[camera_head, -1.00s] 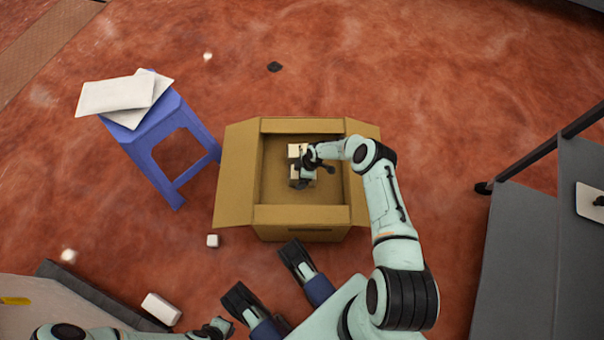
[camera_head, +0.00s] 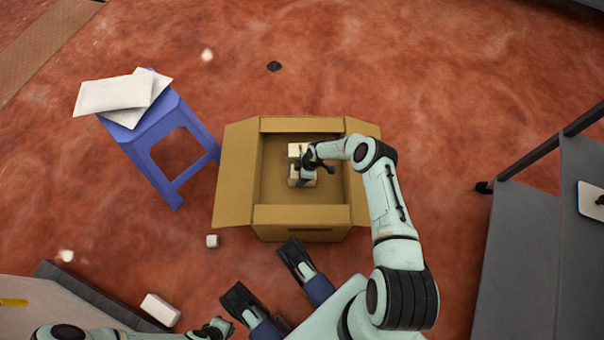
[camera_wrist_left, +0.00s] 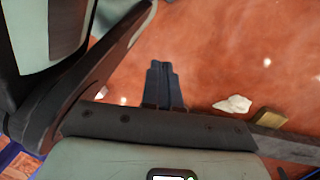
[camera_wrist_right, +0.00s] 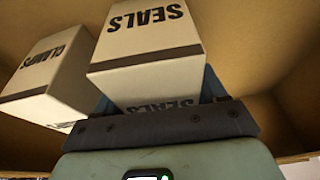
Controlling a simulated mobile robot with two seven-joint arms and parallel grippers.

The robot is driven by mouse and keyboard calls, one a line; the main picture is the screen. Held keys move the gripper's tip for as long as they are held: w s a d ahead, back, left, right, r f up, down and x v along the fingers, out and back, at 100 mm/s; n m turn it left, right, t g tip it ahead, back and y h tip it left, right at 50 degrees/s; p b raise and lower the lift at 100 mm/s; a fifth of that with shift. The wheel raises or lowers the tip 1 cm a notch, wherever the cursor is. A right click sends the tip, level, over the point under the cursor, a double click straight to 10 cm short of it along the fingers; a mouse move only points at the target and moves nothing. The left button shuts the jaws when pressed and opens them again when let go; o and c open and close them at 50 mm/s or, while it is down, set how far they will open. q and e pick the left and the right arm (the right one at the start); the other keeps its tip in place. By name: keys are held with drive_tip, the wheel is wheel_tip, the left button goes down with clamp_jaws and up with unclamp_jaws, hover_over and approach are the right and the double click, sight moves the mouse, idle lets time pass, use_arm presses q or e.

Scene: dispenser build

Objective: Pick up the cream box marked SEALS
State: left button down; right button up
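The cream box marked SEALS (camera_wrist_right: 150,30) fills the middle of the right wrist view, with black lettering on its top and near face. My right gripper (camera_head: 304,168) is down inside the cardboard carton (camera_head: 233,180). Its blue fingers stand on either side of the SEALS box, close to its sides; whether they press on it is not clear. A second cream box, marked CLAMPS (camera_wrist_right: 50,75), stands just left of it. My left gripper (camera_wrist_left: 165,85) is empty, its fingers together, over the red floor.
The carton's walls and open flaps surround my right gripper. A blue stool (camera_head: 150,125) with white envelopes (camera_head: 112,94) stands to the left. A small white cube (camera_head: 212,241) and a white block (camera_head: 160,309) lie nearer. A grey cart (camera_head: 530,250) is at the right.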

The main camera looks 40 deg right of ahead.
drive_tip(key=c, duration=0.5)
drive_tip(key=shift+c, duration=0.2)
